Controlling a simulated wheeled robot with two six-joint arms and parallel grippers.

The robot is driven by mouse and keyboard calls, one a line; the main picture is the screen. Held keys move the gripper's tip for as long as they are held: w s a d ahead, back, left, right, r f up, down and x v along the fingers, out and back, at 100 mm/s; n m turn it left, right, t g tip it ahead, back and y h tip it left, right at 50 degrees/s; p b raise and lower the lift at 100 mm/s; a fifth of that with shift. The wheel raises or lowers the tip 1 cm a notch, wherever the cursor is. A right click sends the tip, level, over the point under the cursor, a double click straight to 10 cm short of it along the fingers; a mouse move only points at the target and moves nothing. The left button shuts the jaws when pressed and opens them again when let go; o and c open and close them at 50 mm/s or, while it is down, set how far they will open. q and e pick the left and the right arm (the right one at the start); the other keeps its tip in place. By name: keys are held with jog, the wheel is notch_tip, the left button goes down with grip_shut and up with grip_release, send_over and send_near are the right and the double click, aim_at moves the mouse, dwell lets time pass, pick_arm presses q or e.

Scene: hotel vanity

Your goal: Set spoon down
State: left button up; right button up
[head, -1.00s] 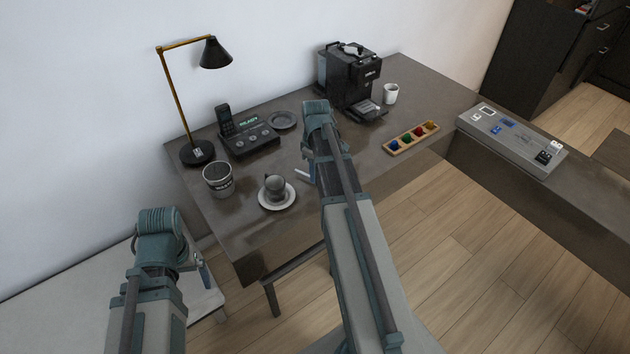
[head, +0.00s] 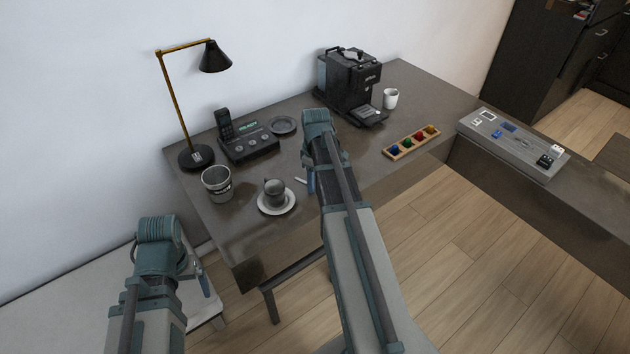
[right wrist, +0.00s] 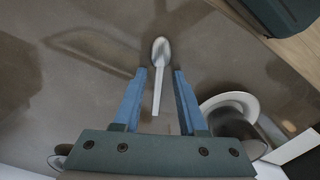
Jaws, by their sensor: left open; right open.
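A pale spoon (right wrist: 159,68) shows in the right wrist view, between and just beyond the fingertips of my right gripper (right wrist: 160,72). Its bowl points away and its handle runs back between the blue fingers. The fingers are open and stand apart from the handle on both sides. In the head view a small light end of the spoon (head: 300,181) shows beside my right gripper (head: 310,180); my right arm hides the rest. My left gripper (head: 203,278) is low at the left, away from the table, its fingers mostly hidden.
A cup (head: 275,190) on a saucer (head: 262,205) stands close left of the right gripper. A bin (head: 217,184), phone (head: 250,146), lamp (head: 197,157), coffee machine (head: 350,85) and capsule tray (head: 411,144) are on the table (head: 245,235).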

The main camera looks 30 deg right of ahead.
notch_tip(320, 180, up, 12)
jog(key=p, duration=1.2)
jog(key=shift+r, duration=0.15)
jog(key=s+a, duration=0.4)
jog(key=a, duration=0.6)
jog(key=s+a+m+h, duration=0.1)
jog(key=s+a, duration=0.4)
jog(key=a, duration=0.6)
jog(key=s+a, duration=0.5)
jog(key=a, duration=0.6)
jog(key=shift+s+m, duration=0.2)
jog(key=shift+m, duration=0.1)
